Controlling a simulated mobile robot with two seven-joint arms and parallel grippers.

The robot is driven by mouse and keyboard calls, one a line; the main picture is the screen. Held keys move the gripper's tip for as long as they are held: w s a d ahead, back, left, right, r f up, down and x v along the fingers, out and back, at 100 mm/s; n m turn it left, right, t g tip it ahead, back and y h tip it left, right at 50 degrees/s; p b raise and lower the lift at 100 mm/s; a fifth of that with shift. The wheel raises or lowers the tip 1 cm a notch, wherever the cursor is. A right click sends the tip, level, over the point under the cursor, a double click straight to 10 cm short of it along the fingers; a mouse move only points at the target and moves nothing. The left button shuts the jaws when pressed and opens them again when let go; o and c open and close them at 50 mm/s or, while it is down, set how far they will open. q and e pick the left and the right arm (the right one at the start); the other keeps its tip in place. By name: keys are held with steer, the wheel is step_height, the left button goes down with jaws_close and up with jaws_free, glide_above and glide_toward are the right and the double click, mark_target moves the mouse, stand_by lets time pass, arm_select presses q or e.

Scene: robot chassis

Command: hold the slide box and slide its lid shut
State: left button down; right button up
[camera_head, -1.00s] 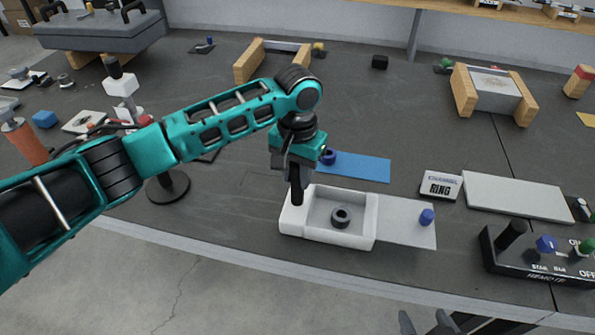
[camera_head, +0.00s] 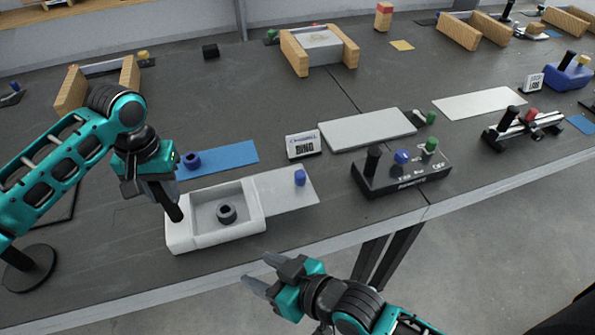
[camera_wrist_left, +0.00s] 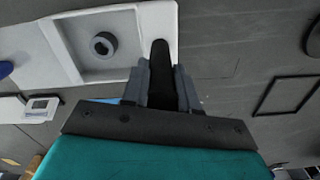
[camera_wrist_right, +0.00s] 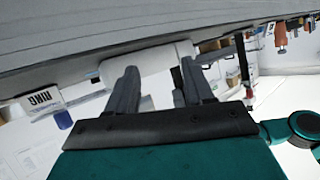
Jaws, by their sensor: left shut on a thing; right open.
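The white slide box (camera_head: 185,236) lies near the table's front edge, with a dark grey ring (camera_head: 226,213) inside. Its pale grey lid (camera_head: 277,190) extends out of the right side and carries a blue knob (camera_head: 300,178). The compartment is uncovered. My left gripper (camera_head: 163,188) is shut on a black handle (camera_head: 173,208) at the box's left end; the left wrist view shows this handle (camera_wrist_left: 160,62) between the fingers. My right gripper (camera_head: 256,272) is open and empty, in front of the table edge. Its wrist view shows the box (camera_wrist_right: 150,70) beyond the fingers and the knob (camera_wrist_right: 63,120) at left.
A blue plate (camera_head: 225,160) with a knob lies behind the box. A small sign (camera_head: 303,145), a pale slab (camera_head: 367,129) and a black control box (camera_head: 402,175) stand to the right. Bare table lies just right of the lid.

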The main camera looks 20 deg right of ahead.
steer(key=s+a+r+n+g+y, duration=0.2)
steer(key=s+a+n+y, duration=0.1)
steer(key=a, duration=0.3)
steer(key=n+g+h, duration=0.6)
steer(key=n+g, duration=0.2)
steer(key=n, duration=0.1)
glide_toward(301, 172)
steer(key=x, duration=1)
steer(key=shift+a+f, duration=0.1)
steer(key=shift+f, duration=0.1)
